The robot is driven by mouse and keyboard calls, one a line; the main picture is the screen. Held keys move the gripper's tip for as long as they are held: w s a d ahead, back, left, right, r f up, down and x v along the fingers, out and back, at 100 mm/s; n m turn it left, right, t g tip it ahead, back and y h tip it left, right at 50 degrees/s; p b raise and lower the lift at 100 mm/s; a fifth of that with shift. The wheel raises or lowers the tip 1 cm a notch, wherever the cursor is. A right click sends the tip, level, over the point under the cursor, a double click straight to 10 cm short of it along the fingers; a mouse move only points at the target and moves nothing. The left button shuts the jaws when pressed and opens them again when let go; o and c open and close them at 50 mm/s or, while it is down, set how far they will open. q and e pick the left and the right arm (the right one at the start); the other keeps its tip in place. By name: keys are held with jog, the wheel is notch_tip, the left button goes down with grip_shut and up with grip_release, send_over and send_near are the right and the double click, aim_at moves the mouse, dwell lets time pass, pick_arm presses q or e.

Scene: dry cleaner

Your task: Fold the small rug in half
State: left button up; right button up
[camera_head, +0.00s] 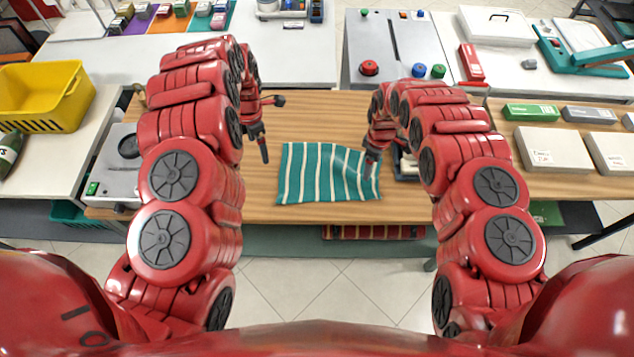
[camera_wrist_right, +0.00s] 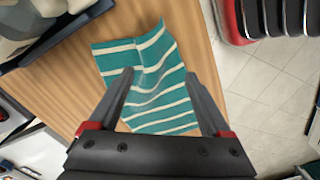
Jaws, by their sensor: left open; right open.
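The small rug (camera_head: 318,176) is teal with cream stripes. It lies spread out on the wooden table, with raised wrinkles near its right side. My left gripper (camera_head: 264,152) is left of the rug, pointing down and apart from it. My right gripper (camera_head: 370,165) is at the rug's right edge. In the right wrist view the rug (camera_wrist_right: 150,85) shows between and beyond the two open fingers (camera_wrist_right: 165,85). Nothing is held between them. I cannot tell whether the right fingertips touch the cloth.
The wooden table (camera_head: 260,205) is bare left of the rug. A dark tray-like object (camera_head: 405,165) stands close on the right, partly behind my right arm. A grey machine (camera_head: 395,45) with red, blue and green knobs is behind. A yellow basket (camera_head: 45,95) is far left.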

jog(key=shift+o, duration=0.3)
jog(key=shift+o, duration=1.1)
jog(key=shift+r, duration=2.75)
